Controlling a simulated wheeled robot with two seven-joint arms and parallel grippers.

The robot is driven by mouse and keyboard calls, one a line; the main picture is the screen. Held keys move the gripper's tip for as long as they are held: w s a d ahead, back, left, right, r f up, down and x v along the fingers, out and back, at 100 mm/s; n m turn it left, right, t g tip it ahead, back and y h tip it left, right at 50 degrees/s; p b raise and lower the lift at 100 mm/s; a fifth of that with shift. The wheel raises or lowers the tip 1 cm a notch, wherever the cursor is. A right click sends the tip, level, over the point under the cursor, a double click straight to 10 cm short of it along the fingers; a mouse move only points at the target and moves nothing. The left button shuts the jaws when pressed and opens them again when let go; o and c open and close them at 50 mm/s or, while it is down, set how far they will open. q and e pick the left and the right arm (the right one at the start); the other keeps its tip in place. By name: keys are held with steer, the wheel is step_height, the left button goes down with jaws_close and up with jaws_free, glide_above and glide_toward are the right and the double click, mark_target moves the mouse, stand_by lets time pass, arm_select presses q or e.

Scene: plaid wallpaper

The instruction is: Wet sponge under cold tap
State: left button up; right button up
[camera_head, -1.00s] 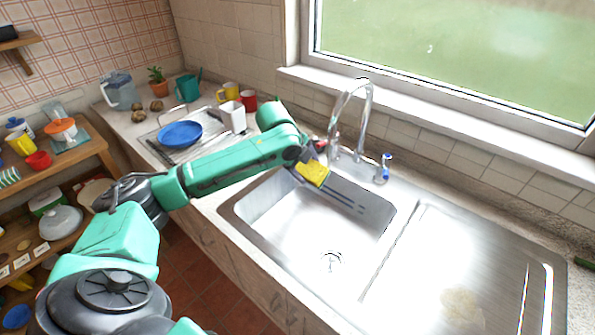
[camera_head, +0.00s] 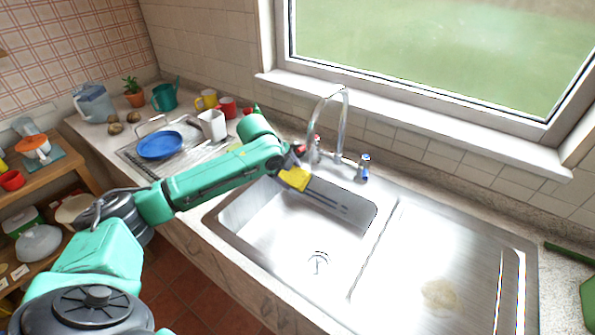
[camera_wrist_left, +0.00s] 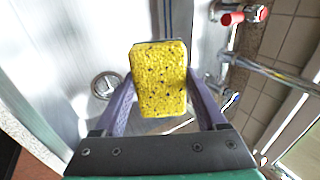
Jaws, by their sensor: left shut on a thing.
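My left gripper (camera_wrist_left: 160,100) is shut on the yellow sponge (camera_wrist_left: 159,78), which shows between its two fingers in the left wrist view. In the head view the sponge (camera_head: 294,178) is held over the back left part of the steel sink basin (camera_head: 290,235). The curved chrome tap (camera_head: 344,120) stands behind the basin, to the right of the sponge. The blue-marked tap handle (camera_head: 363,167) is right of the spout, and the red-marked handle (camera_head: 316,149) is left of it. The red handle (camera_wrist_left: 246,16) also shows in the left wrist view. My right gripper is out of view.
A drainer tray with a blue plate (camera_head: 160,145) lies left of the sink, with a white cup (camera_head: 212,125) and red mug (camera_head: 228,108) near it. The drainboard (camera_head: 430,260) on the right is clear except for a pale stain. A window sill (camera_head: 400,125) runs behind.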

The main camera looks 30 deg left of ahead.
arm_select(q)
steer(key=s+a+p, duration=0.1)
steer(key=s+p, duration=0.1)
steer(key=s, duration=0.4)
steer(key=shift+a, duration=0.25)
stand_by(0.8)
steer(key=shift+r, duration=0.1)
steer(key=s+a+r+p, duration=0.1)
steer(key=s+r+p, duration=0.3)
steer(key=s+p, duration=0.1)
steer(key=shift+p, duration=0.4)
steer(key=shift+w+a+f, duration=0.1)
